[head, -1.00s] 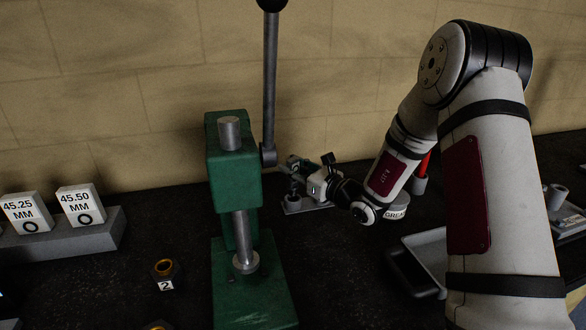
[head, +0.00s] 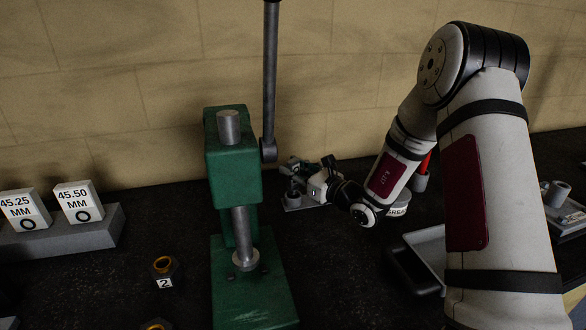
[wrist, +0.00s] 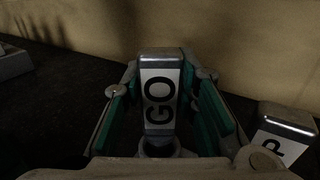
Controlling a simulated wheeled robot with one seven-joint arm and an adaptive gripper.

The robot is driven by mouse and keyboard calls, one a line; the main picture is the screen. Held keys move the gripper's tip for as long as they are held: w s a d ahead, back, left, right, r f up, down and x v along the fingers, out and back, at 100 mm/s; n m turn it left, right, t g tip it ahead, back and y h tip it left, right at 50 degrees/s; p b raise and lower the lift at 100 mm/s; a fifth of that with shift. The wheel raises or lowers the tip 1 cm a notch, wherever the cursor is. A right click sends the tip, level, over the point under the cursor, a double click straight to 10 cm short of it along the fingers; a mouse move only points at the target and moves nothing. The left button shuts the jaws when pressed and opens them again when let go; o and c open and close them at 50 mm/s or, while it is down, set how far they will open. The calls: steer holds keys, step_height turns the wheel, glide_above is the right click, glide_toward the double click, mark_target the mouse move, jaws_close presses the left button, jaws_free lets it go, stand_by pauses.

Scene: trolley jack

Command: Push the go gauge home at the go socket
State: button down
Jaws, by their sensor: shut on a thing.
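The go gauge (wrist: 158,92) is a block with a metal top and a white face marked GO. In the wrist view it stands between the teal-padded fingers of my gripper (wrist: 165,100), which is shut on it. A dark round part (wrist: 158,148) shows at the near foot of the gauge; I cannot tell whether this is the go socket or how deep the gauge sits. In the head view my gripper (head: 303,172) is small, low over a grey plate (head: 298,206) behind the green press, and the gauge cannot be made out.
Another labelled block (wrist: 285,135) stands close at right in the wrist view. The green press (head: 233,165) with its upright lever stands in front and left of my gripper. A grey tray (head: 425,255) lies to the right. The wall (head: 340,80) is close behind.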

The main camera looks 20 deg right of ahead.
steer(key=shift+f+b, duration=0.45)
steer(key=shift+f, duration=0.55)
steer(key=c, duration=1.2)
jaws_free()
steer(key=v, duration=1.2)
